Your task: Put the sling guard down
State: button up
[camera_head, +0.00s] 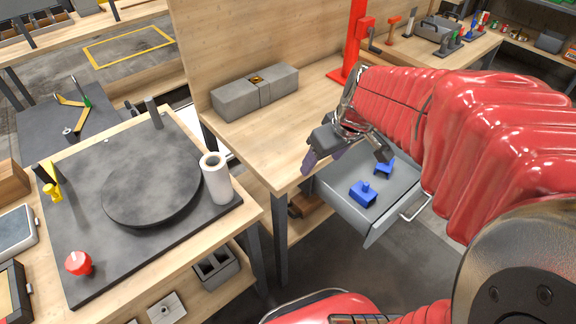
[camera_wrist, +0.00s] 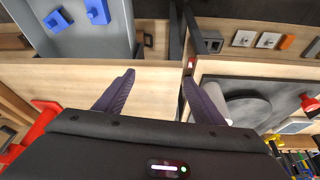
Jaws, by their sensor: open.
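Two blue parts lie in an open grey drawer (camera_head: 340,200); I take them for sling guards, but cannot tell which one the task means. The nearer blue part (camera_head: 363,193) is a block with a knob on top. The farther blue part (camera_head: 384,168) is partly hidden by my gripper. Both also show at the top left of the wrist view, as a blue block (camera_wrist: 98,12) and a blue piece (camera_wrist: 58,20). My gripper (camera_head: 345,158) is open and empty, above the wooden bench edge beside the drawer. Its two fingers (camera_wrist: 157,82) stand wide apart over bare wood.
Grey concrete blocks (camera_head: 257,93) stand at the back of the bench, near a red upright (camera_head: 353,40). At left, a dark round plate (camera_head: 152,186) and a white roll (camera_head: 216,178) sit on another table. The bench front (camera_head: 265,135) is clear.

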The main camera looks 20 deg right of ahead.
jog(key=s+a+r+m, duration=0.1)
jog(key=s+a+r, duration=0.1)
jog(key=s+a, duration=0.3)
jog(key=s+a+r+m+t, duration=0.1)
jog(key=s+a+r, duration=0.2)
jog(key=s+a, duration=0.2)
jog(key=shift+s+a+r+h, duration=0.2)
jog(key=shift+s+r+h, duration=0.05)
jog(key=shift+r+h, duration=0.15)
jog(key=shift+c, duration=0.3)
